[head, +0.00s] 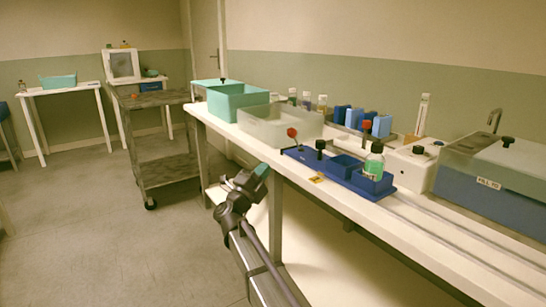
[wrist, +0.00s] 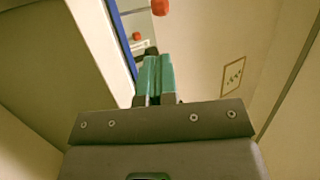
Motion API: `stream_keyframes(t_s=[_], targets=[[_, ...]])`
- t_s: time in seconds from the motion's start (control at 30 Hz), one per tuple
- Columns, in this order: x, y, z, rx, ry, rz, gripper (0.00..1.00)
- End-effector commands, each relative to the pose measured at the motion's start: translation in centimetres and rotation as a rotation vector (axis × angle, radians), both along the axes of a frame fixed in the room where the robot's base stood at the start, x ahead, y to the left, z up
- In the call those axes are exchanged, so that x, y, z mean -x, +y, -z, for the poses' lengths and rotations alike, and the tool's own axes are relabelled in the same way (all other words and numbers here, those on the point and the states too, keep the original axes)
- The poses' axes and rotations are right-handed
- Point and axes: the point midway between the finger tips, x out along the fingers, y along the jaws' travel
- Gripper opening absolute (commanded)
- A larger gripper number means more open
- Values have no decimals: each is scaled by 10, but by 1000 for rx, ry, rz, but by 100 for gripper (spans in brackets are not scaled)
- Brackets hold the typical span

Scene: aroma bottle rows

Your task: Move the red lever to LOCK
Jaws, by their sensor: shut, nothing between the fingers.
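One red-knobbed lever (head: 291,132) stands at the left end of a blue fixture (head: 335,168) on the white bench. Another red knob (head: 367,125) rises beside a white box further right. Two red knobs show at the top of the wrist view, one larger (wrist: 160,7) and one smaller (wrist: 136,36); I cannot tell which is which. My gripper (head: 263,169) is in front of the bench's front edge, apart from the lever. Its teal fingers (wrist: 156,78) are shut and empty. No LOCK marking is readable.
A green-labelled bottle (head: 373,162) stands in the fixture's right end, with a black knob (head: 320,146) to its left. A frosted bin (head: 280,123) and a teal bin (head: 238,101) stand left of the fixture. A grey cart (head: 160,128) stands beyond the bench. The floor at left is clear.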

Motion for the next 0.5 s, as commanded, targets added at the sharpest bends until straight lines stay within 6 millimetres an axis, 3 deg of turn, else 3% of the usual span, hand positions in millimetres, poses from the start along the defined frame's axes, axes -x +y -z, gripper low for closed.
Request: stream_keyframes(t_s=[0.5], targets=[[-78,-52,-57,1,0,0,0]])
